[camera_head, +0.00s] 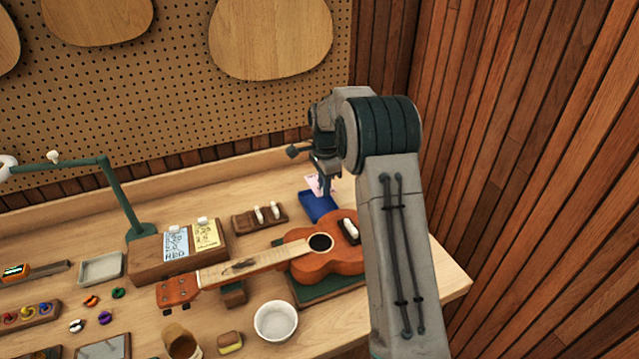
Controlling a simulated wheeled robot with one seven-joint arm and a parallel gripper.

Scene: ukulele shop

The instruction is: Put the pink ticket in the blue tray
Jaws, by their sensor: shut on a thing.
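The pink ticket (313,184) is held in my gripper (322,184), which is shut on it. The ticket is at or just above the blue tray (317,206), near its back edge; I cannot tell whether it touches the tray.
A ukulele (318,264) lies just in front of the tray. A wooden block with white pegs (243,220) stands to its left. A wooden holder (150,268) carries blue and yellow cards. A white bowl (276,321) stands in front. A green lamp (124,200) rises at left.

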